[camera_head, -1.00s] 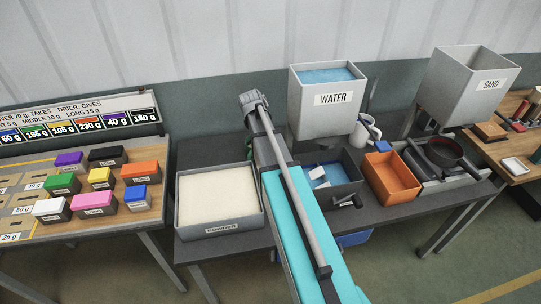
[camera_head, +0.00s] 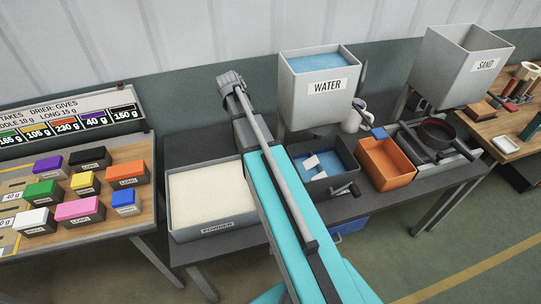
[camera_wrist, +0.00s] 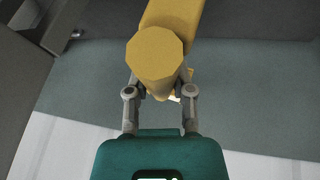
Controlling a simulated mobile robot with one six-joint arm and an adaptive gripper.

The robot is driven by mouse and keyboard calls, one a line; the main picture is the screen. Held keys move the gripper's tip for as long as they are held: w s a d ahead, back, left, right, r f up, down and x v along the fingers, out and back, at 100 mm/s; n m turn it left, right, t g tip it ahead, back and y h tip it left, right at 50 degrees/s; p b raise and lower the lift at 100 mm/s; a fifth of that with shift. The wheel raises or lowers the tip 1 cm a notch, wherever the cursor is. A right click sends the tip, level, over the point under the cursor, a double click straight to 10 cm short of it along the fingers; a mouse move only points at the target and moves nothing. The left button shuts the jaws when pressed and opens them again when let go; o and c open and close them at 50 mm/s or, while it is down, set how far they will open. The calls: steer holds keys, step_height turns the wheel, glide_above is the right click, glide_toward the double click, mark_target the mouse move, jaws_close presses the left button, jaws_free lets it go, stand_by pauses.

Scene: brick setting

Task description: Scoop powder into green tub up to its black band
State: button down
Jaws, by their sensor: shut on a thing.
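In the wrist view my gripper (camera_wrist: 160,78) is shut on a yellow tool (camera_wrist: 154,50), with a faceted end toward the camera and a wider yellow part beyond. It looks like a scoop, but its far end is cut off by the frame. In the head view my arm hides the gripper and the tool. The grey powder bin (camera_head: 216,228), full of pale powder, stands on the dark bench left of my arm. A dark green object (camera_head: 531,126) is cut off at the right edge; I cannot tell whether it is the green tub. No black band shows.
The water hopper (camera_head: 318,103) and sand hopper (camera_head: 458,72) stand at the back. A dark basin with blue contents (camera_head: 326,171) and an orange bin (camera_head: 386,163) are right of my arm. Coloured blocks (camera_head: 84,182) cover the left table. A pan (camera_head: 437,131) lies farther right.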

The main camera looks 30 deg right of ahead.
steer(key=s+d+f+n+t+b, duration=0.1)
steer(key=s+f+n+b, duration=0.1)
steer(key=s+f+b, duration=0.5)
steer(key=s+d+f+n+t+b, duration=0.1)
steer(key=s+d+f+n+b, duration=0.1)
steer(key=s+f+b, duration=0.4)
steer(key=s+n+b, duration=0.1)
steer(key=s+b, duration=0.1)
steer(key=shift+d+f+t+b, duration=0.25)
steer(key=shift+f+t+b, duration=0.05)
steer(key=shift+f+t, duration=0.1)
steer(key=shift+w+r+g+p, duration=1)
steer(key=shift+w+r+p, duration=0.3)
steer(key=shift+p, duration=0.65)
steer(key=shift+w+d+r+n+g+p, duration=0.15)
steer(key=shift+w+r+g+p, duration=0.35)
steer(key=shift+w+p, duration=0.3)
steer(key=shift+w+r+n+g+p, duration=0.15)
steer(key=shift+w+r+g+p, duration=0.3)
steer(key=shift+w+p, duration=0.25)
stand_by(0.3)
steer(key=shift+w+d+r+g+p, duration=0.1)
steer(key=shift+w+r+g+p, duration=0.35)
steer(key=shift+w, duration=0.3)
steer(key=shift+w+r+g+p, duration=0.3)
steer(key=shift+w+p, duration=0.1)
steer(key=shift+w, duration=0.3)
steer(key=shift+w+d+r+g+p, duration=0.1)
steer(key=shift+w+r+g+p, duration=0.35)
steer(key=shift+w, duration=0.3)
